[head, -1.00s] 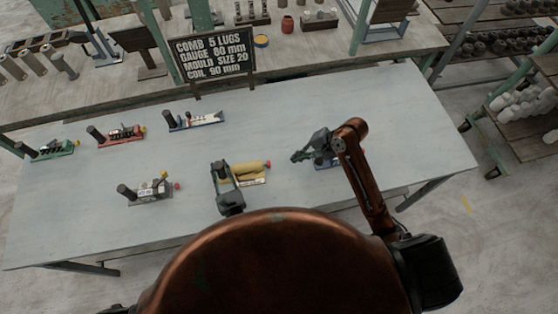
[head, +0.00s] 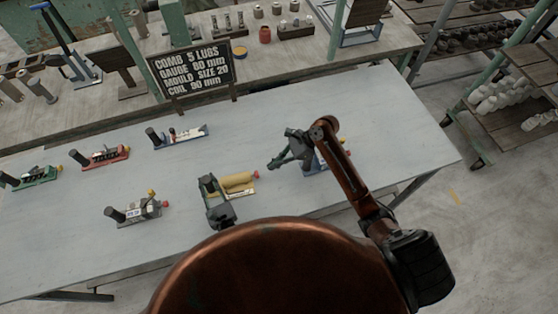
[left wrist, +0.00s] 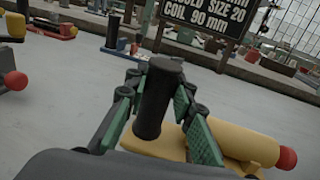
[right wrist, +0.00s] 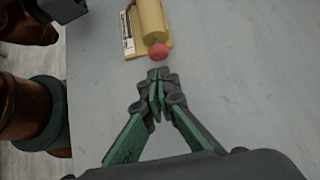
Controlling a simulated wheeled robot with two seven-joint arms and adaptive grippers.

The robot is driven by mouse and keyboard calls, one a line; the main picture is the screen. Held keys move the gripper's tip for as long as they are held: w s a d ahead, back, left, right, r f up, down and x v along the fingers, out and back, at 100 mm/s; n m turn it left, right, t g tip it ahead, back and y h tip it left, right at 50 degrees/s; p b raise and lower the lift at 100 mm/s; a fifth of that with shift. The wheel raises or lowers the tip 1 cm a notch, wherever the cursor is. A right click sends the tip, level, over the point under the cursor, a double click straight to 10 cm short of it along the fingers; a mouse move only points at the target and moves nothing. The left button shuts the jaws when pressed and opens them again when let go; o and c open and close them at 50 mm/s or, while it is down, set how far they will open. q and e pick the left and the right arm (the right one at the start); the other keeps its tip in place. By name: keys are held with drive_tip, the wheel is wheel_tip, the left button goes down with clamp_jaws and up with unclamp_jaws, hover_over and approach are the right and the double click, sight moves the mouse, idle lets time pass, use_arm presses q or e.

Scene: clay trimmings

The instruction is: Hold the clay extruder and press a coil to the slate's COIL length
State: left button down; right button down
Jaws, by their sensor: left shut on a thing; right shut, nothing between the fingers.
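The clay extruder, with its yellow barrel (head: 238,182) and red end (head: 257,173), lies on the table at the centre front. My left gripper (head: 210,186) is shut around its upright black handle (left wrist: 158,98). The barrel runs right of the handle in the left wrist view, ending in a red knob (left wrist: 287,158). My right gripper (head: 271,166) is shut and empty, low over the table just right of the red end. In the right wrist view its fingertips (right wrist: 157,76) are just short of the red end (right wrist: 158,51). The slate (head: 192,72) reads COIL 90 mm. I see no coil.
Other handled tools stand on the table: grey (head: 138,211), green (head: 30,178), red (head: 105,155) and blue (head: 180,136). Another blue one (head: 313,165) is partly hidden behind my right arm. The table (head: 400,130) is clear at the right. A bench with pots stands behind.

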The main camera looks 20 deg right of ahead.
sight(257, 174)
drive_tip(key=shift+x, duration=2.35)
drive_tip(key=shift+a, duration=0.65)
